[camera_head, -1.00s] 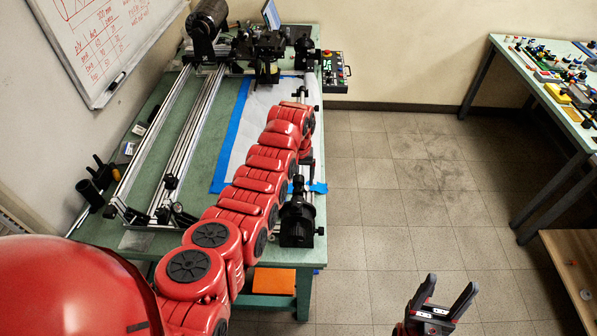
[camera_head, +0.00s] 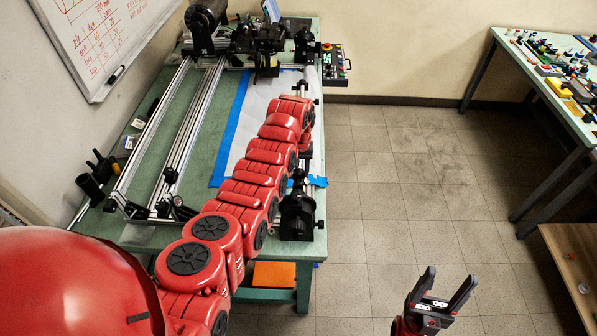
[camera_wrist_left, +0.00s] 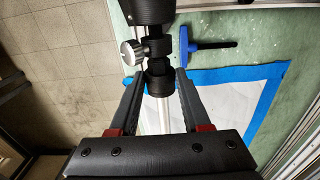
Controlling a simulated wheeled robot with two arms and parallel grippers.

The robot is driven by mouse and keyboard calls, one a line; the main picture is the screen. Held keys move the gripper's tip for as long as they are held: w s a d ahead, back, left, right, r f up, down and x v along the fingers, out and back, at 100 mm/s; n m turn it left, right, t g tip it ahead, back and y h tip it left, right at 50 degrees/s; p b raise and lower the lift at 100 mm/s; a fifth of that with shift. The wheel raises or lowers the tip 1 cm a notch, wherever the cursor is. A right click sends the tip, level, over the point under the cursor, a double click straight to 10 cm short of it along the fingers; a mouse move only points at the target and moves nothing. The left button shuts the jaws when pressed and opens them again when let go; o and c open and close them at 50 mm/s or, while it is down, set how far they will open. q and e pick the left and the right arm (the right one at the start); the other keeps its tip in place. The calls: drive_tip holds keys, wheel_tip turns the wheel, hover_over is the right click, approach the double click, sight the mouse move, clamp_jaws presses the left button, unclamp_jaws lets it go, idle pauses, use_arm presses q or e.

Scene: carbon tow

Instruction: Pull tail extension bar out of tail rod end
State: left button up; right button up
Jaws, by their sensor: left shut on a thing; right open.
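The tail rod end (camera_wrist_left: 158,85) is a black collar fitting with a silver thumbscrew at its side, in the left wrist view. The bar's end inside the collar is hidden. My right gripper (camera_head: 443,283) is open and empty over the floor.
A blue T-handled tool (camera_wrist_left: 205,46) lies on the green table (camera_head: 150,237) near the tailstock. Blue tape borders a white sheet (camera_wrist_left: 235,90). Silver rails (camera_head: 190,135) run along the table. A second table (camera_head: 556,105) with small parts stands at right.

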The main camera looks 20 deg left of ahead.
use_arm(q)
clamp_jaws()
drive_tip(key=shift+w+a+f+b, duration=0.15)
drive_tip(key=shift+w+b, duration=0.1)
drive_tip(key=shift+b, duration=0.7)
drive_tip(key=shift+w+a+b, duration=0.2)
drive_tip(key=shift+w+b, duration=0.35)
drive_tip(key=shift+b, duration=1.2)
drive_tip(key=shift+w+a+b, duration=0.1)
drive_tip(key=shift+w+b, duration=0.25)
drive_tip(key=shift+b, duration=1.25)
drive_tip(key=shift+w+b, duration=0.15)
drive_tip(key=shift+b, duration=2.1)
drive_tip(key=shift+r, duration=0.2)
